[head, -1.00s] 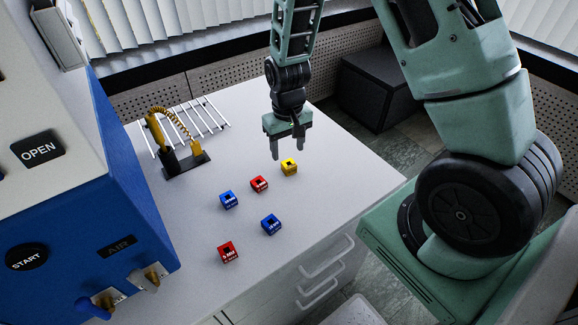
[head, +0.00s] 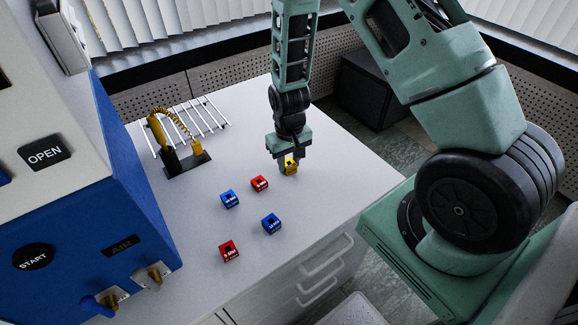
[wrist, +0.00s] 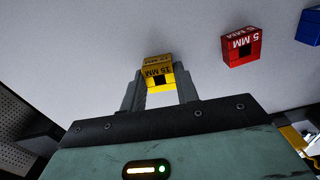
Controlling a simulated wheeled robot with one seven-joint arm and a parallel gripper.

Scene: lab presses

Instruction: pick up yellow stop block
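The yellow stop block (head: 291,167), marked 15 MM, sits on the white bench top. My gripper (head: 292,164) is lowered over it, pointing down, with its fingers on either side of the block. The wrist view shows the yellow block (wrist: 158,73) between the two fingertips of my gripper (wrist: 158,80). The fingers stand apart, very close to the block's sides; any contact is too fine to make out.
A red block (head: 260,184) lies close by on the left, with two blue blocks (head: 229,199) (head: 271,223) and another red block (head: 229,251) nearer the front. A blue press (head: 125,190) stands left. A yellow coiled cable (head: 178,118) and a white rack (head: 208,118) are behind.

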